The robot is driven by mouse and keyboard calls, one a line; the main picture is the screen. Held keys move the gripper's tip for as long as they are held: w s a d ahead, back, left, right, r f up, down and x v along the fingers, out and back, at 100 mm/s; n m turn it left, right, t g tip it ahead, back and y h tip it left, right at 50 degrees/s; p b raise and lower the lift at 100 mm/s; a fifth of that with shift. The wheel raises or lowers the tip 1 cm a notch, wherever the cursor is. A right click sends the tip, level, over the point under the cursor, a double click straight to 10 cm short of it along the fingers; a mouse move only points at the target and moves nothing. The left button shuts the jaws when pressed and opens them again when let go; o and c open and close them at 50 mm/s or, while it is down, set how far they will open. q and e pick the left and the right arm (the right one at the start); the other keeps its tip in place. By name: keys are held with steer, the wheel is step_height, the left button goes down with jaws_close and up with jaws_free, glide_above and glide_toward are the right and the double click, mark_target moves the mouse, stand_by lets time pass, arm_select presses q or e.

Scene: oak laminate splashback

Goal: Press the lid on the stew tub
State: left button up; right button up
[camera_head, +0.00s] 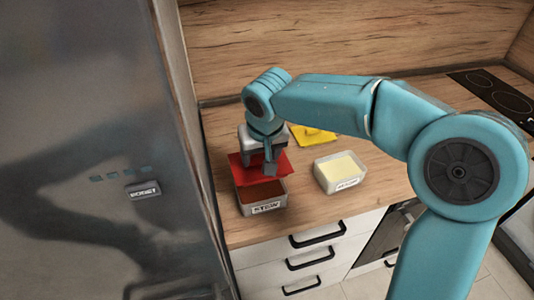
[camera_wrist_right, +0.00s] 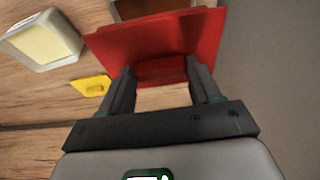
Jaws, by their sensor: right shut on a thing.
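The stew tub (camera_head: 281,202) stands on the wooden counter, open at its front part, with brown stew inside and a STEW label on its front. My right gripper (camera_head: 269,168) is shut on a red lid (camera_head: 242,172). The lid is tilted at the back part of the tub and overlaps it in the head view. Whether it touches the rim I cannot tell. My left gripper is out of view.
A second tub (camera_head: 345,186) with pale yellow content stands open to the right. A yellow lid (camera_head: 312,135) lies flat behind it. A grey fridge (camera_head: 90,110) stands close on the left, and a hob (camera_head: 495,92) is at the far right. Drawers are below the counter.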

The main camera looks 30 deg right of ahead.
steer(key=shift+d+f, duration=0.1)
steer(key=shift+d, duration=0.05)
steer(key=shift+f+b, duration=0.65)
steer(key=shift+b, duration=0.1)
step_height(320, 180, down, 6)
steer(key=b, duration=0.5)
steer(key=shift+f, duration=0.1)
steer(key=shift+f+b, duration=0.45)
steer(key=shift+b, duration=0.4)
stand_by(1.3)
steer(key=o, duration=1.2)
steer(key=shift+o, duration=0.2)
